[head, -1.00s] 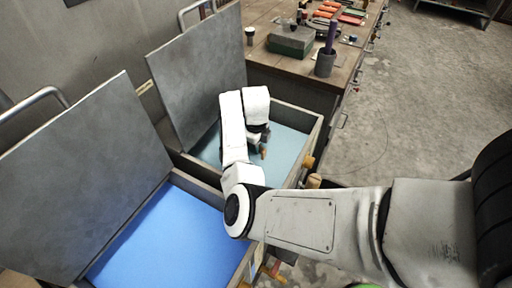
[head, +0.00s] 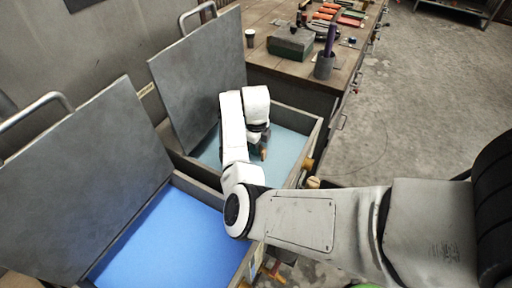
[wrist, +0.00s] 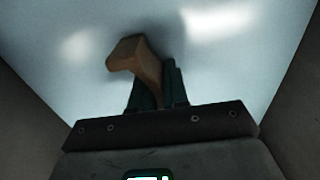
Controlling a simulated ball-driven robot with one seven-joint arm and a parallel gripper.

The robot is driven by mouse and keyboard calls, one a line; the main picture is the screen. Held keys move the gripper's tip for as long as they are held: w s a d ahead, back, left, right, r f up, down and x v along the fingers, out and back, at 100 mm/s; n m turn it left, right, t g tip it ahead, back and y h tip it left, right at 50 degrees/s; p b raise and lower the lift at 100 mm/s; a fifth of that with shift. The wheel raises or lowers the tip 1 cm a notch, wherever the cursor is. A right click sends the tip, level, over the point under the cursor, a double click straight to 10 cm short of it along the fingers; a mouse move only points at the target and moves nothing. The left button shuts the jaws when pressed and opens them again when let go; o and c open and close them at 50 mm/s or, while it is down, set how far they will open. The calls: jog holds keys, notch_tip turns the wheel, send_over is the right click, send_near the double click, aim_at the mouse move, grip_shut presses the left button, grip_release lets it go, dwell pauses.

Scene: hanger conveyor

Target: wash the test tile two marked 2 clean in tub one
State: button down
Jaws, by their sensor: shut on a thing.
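My gripper (head: 256,143) is down inside the far open tub (head: 318,132), over its pale blue liquid (head: 288,146). In the wrist view my gripper (wrist: 157,88) is shut on a brown, hooked piece (wrist: 135,57), which I take to be the test tile or its handle. Its lower part is hidden by the fingers, and no mark 2 shows. The piece also shows small in the head view (head: 263,154). It is at or just over the liquid; I cannot tell whether it is dipped. No number is readable on the tubs.
A near tub with bright blue liquid (head: 165,245) stands at the lower left. Grey raised lids (head: 200,80) stand along the tubs' left side. A workbench (head: 345,60) with a green-grey box (head: 291,43) and a dark cup (head: 325,65) is behind. Floor is open at right.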

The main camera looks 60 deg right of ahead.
jog(key=shift+r+p, duration=3.6)
jog(key=shift+r, duration=0.95)
dwell(3.5)
